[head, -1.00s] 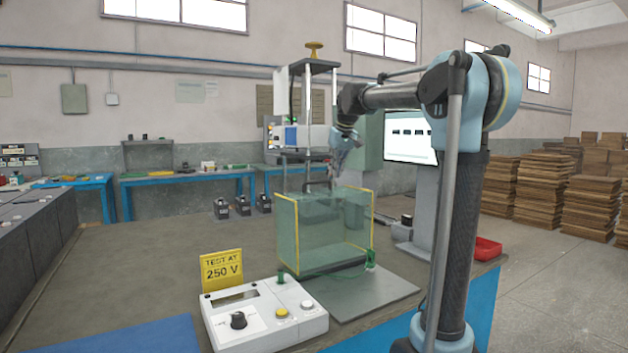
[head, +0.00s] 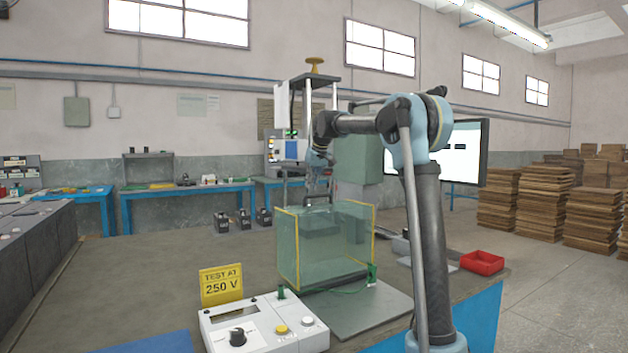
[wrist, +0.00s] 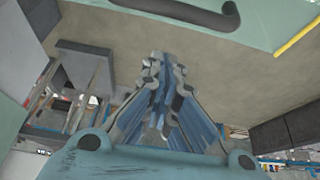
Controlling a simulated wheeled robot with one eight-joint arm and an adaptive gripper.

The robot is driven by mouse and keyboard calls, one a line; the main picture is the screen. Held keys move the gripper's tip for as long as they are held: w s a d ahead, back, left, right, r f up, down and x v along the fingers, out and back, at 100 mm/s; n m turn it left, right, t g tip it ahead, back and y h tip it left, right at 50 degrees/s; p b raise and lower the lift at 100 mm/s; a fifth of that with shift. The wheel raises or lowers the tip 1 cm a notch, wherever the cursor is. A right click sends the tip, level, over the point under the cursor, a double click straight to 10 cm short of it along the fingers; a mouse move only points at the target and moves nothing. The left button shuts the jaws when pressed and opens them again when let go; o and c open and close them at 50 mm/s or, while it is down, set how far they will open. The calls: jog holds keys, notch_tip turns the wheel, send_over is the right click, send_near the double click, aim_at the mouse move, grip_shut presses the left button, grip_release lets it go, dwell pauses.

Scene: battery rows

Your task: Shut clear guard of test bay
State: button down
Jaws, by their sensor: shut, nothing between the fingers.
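The clear guard (head: 325,250) is a greenish see-through box with yellow edges. It stands at the back of the test bay's grey metal plate (head: 370,312). A dark bar handle (head: 318,200) is at its top edge; it also shows in the wrist view (wrist: 190,18). I cannot tell whether the guard's lower edge rests on the plate. My gripper (head: 314,187) is shut and empty, close to the handle in the head view. In the wrist view my gripper (wrist: 158,70) points below the handle, with a visible gap between them.
A white control box (head: 262,325) with a dial and buttons stands in front, beside a yellow "TEST AT 250 V" sign (head: 221,285). A green clip (head: 372,274) with a wire is at the guard's right. A red tray (head: 482,262) lies right of my arm.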

jog(key=shift+s+d+f, duration=0.35)
jog(key=shift+s+f, duration=0.15)
jog(key=shift+f, duration=0.15)
jog(key=shift+s+d+f, duration=0.3)
jog(key=shift+s+f, duration=0.15)
jog(key=shift+f, duration=0.2)
